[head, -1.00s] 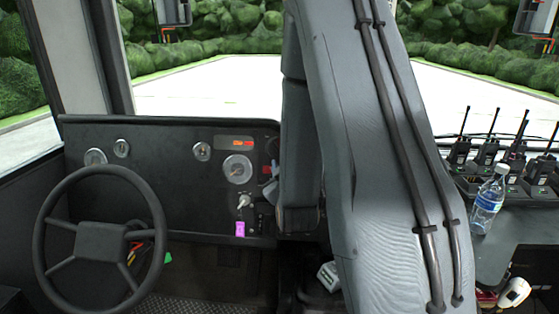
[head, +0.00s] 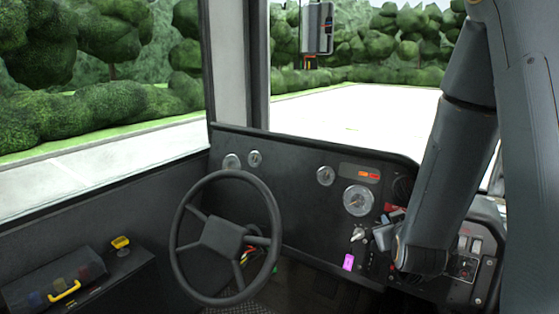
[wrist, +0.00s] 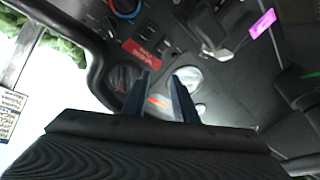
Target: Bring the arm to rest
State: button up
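My arm stands at the right of the head view, its dark forearm in front of the right part of the dashboard (head: 300,205). My gripper shows in the wrist view (wrist: 160,92) as two dark blue fingers pointing at the dashboard. The fingers are apart, with a gap between them, and nothing is seen held. A round gauge (wrist: 188,76) and a red label (wrist: 147,52) lie beyond the fingertips. In the head view the gripper is mostly hidden behind the forearm.
A black steering wheel (head: 225,240) stands left of the arm. A pink tag (head: 348,262) hangs below the ignition switch on the dashboard. Windows are ahead and left.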

jog(key=s+a+f+m+g+y, duration=0.1)
jog(key=s+a+f+g+y, duration=0.35)
jog(key=s+a+g, duration=0.8)
jog(key=s+a+r+g, duration=0.1)
jog(key=s, duration=1.1)
jog(key=shift+s+m, duration=0.15)
jog(key=shift+m, duration=0.25)
jog(key=shift+a, duration=0.15)
